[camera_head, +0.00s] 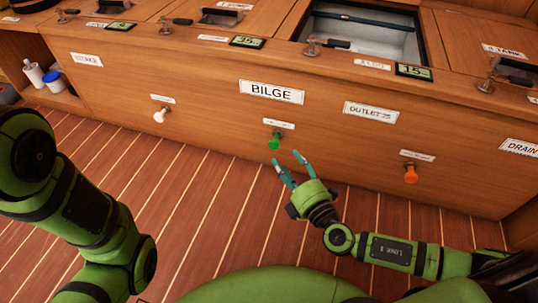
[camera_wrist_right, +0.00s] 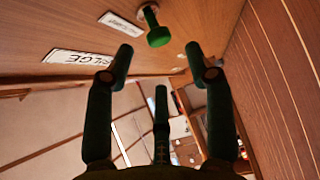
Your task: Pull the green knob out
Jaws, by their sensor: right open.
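The green knob (camera_head: 274,142) sits on the wooden front panel below the BILGE label (camera_head: 271,92). My right gripper (camera_head: 288,166) is open and empty, just below and to the right of the knob in the head view, with its fingers pointing toward it. In the right wrist view the green knob (camera_wrist_right: 158,34) stands on its stem from the panel, beyond the open fingertips (camera_wrist_right: 158,65) and apart from them. My left arm shows at the left of the head view, but its gripper is not in view.
A white knob (camera_head: 160,115) and an orange knob (camera_head: 410,174) stand on the same panel, left and right of the green one. Several small valves and displays line the counter edge above. An open bin (camera_head: 366,42) is in the counter. The plank floor in front is clear.

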